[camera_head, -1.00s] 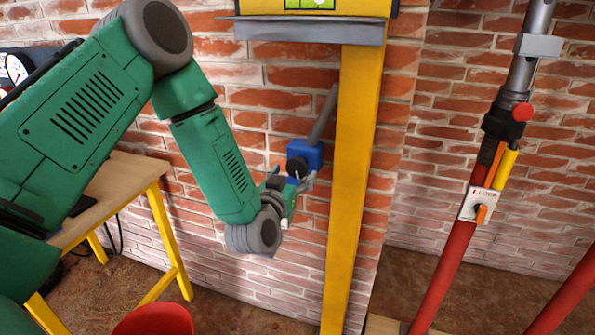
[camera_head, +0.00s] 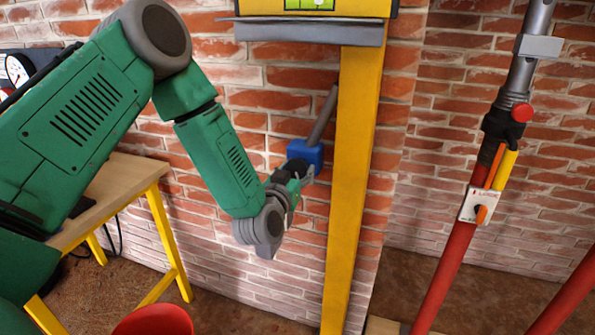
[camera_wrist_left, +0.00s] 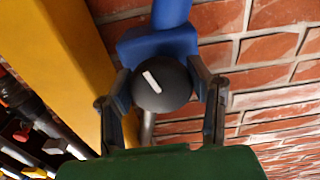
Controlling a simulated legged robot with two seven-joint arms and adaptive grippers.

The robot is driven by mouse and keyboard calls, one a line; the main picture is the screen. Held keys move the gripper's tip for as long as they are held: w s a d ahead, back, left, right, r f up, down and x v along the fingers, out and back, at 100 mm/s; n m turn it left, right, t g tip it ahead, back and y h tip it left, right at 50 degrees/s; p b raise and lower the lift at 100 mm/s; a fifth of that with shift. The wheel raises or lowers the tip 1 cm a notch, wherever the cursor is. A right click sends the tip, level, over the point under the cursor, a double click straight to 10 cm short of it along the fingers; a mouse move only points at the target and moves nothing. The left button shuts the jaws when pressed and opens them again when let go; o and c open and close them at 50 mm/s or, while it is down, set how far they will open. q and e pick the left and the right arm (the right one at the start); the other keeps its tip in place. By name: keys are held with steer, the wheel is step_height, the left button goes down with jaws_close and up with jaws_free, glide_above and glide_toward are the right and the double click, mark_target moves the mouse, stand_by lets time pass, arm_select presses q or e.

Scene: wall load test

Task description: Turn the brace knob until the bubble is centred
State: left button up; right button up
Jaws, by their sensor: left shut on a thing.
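The brace knob (camera_wrist_left: 162,86) is a round black knob with a white mark, tilted up and to the left in the left wrist view. It sits on a blue block (camera_head: 309,155) at the foot of a grey brace rod (camera_head: 323,115), left of the yellow post. My left gripper (camera_head: 293,174) is shut on the knob, one finger on each side of it, and covers most of it in the head view. The green level vial (camera_head: 310,4) is cut off at the top edge, so I cannot tell where its bubble lies. My right gripper is out of view.
The yellow post (camera_head: 352,180) stands close right of my left gripper, with a brick wall (camera_head: 270,95) behind. A yellow-legged workbench (camera_head: 130,185) is at left, a red round object (camera_head: 155,322) below. A red and grey prop (camera_head: 445,265) leans at right.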

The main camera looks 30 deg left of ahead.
arm_select(q)
steer(key=n, duration=0.3)
steer(key=shift+n, duration=0.4)
steer(key=shift+n+b, duration=0.4)
steer(key=shift+n, duration=1.2)
steer(key=o, duration=1.2)
steer(key=shift+s, duration=0.1)
